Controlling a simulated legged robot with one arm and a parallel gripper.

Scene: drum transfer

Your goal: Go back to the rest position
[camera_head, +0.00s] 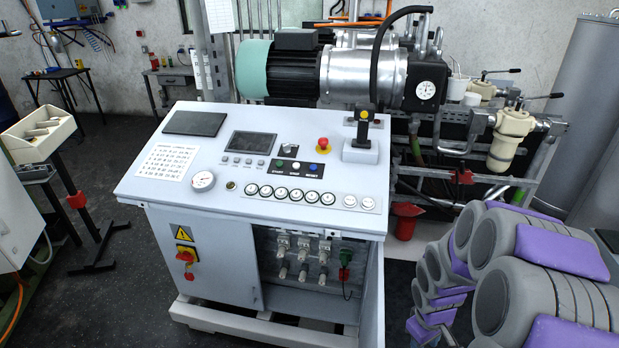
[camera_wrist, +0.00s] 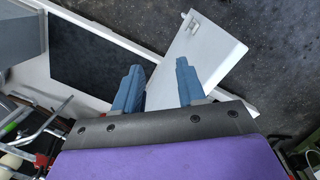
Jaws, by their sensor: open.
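My gripper (camera_wrist: 158,85) shows in the wrist view, with two blue fingers spread apart and nothing between them. A white panel with a small metal latch (camera_wrist: 203,48) lies beyond the fingers, close to the right finger in the picture. I cannot tell the distance between them. My grey and purple arm fills the right foreground of the head view, folded up. The gripper itself does not show there.
The white control console (camera_head: 260,200) stands ahead, with an open lower compartment of valves (camera_head: 303,258). A motor (camera_head: 330,72) and piping are behind. Dark floor (camera_head: 105,285) is clear front left.

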